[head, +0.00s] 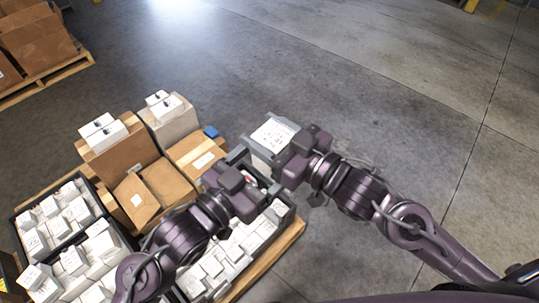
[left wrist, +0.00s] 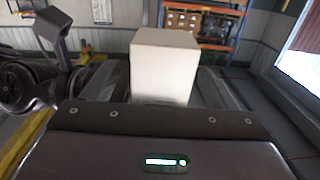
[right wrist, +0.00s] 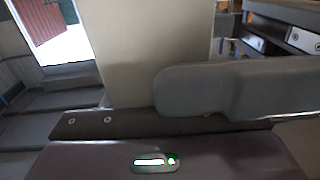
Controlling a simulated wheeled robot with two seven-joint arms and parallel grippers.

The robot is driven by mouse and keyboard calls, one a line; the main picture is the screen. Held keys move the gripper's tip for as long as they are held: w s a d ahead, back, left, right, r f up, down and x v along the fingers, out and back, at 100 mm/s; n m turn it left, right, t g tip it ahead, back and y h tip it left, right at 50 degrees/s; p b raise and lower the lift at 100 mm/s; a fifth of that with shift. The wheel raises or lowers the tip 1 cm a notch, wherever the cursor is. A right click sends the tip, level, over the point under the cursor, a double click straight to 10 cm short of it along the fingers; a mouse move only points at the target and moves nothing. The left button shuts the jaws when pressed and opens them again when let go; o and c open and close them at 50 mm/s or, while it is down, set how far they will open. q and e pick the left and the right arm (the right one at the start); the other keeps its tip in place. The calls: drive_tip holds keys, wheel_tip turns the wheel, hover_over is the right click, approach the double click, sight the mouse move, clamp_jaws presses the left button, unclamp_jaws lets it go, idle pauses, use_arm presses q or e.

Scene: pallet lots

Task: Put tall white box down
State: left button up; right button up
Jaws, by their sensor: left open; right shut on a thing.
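The tall white box (head: 271,134) is upright at the right end of the pallet lot, with a printed label on its top. My right gripper (head: 275,143) is shut on it from the right. In the right wrist view the box's pale side (right wrist: 150,50) fills the middle, beside a grey finger. My left gripper (head: 262,176) is open and empty, just on the near side of the box. The left wrist view shows the white box (left wrist: 165,62) ahead, between the spread fingers. The box's underside is hidden, so I cannot tell whether it touches anything.
A dark crate (head: 292,214) with several small white boxes lies under my left gripper on a wooden pallet (head: 290,240). Brown cartons (head: 120,150) with white boxes on top stand to the left. Another loaded pallet (head: 45,78) is at the far left. The floor (head: 420,110) to the right is clear.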

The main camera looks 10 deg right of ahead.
use_arm(q)
drive_tip(key=shift+x, duration=0.8)
drive_tip(key=shift+c, duration=0.3)
drive_tip(key=shift+s, duration=0.1)
drive_tip(key=c, duration=1.2)
drive_tip(key=shift+r, duration=0.1)
drive_tip(key=shift+c, duration=0.4)
use_arm(e)
drive_tip(key=o, duration=1.3)
drive_tip(key=shift+o, duration=0.2)
